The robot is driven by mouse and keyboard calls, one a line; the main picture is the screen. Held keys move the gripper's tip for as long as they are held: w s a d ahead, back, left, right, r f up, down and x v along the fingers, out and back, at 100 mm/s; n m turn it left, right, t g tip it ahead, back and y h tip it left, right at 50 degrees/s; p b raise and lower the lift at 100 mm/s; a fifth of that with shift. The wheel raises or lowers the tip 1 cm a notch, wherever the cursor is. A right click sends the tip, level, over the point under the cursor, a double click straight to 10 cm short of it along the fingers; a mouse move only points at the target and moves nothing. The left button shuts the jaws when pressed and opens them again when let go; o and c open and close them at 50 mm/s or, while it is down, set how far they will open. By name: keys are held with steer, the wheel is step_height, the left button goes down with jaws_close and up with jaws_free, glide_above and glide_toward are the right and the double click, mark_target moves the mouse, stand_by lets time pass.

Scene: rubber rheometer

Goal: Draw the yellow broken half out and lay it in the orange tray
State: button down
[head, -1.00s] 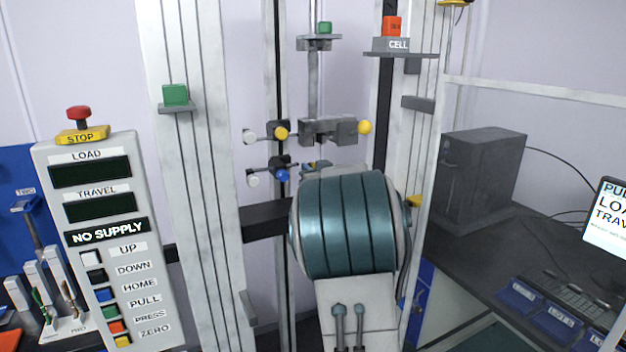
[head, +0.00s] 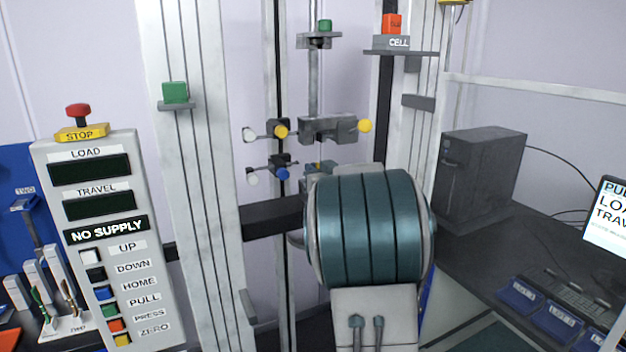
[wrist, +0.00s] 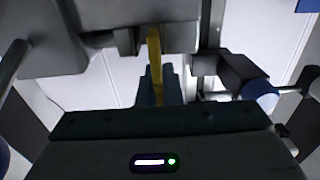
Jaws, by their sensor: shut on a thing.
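The yellow broken half (wrist: 155,58) is a narrow upright strip in the wrist view. Its upper end overlaps the grey clamp block (wrist: 95,40); I cannot tell whether it is still pinched there. My gripper (wrist: 160,90) is shut on its lower part. In the head view only a small yellow spot (head: 318,166) shows below the upper clamp (head: 326,129), by my gripper, and my arm hides most of that area. No orange tray is clearly in view; an orange-red patch (head: 14,341) shows at the lower left corner, and I cannot tell what it is.
Clamp knobs, yellow (head: 281,131) and blue (head: 282,174), stick out left of the grips, close to my gripper. Frame columns (head: 195,150) stand on both sides. A control panel (head: 103,240) is at left, a dark desk (head: 480,255) at right.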

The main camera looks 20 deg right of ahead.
steer(key=s+b, duration=0.1)
steer(key=s, duration=0.8)
steer(key=shift+s+d, duration=0.15)
steer(key=shift+s, duration=0.2)
stand_by(0.5)
stand_by(0.4)
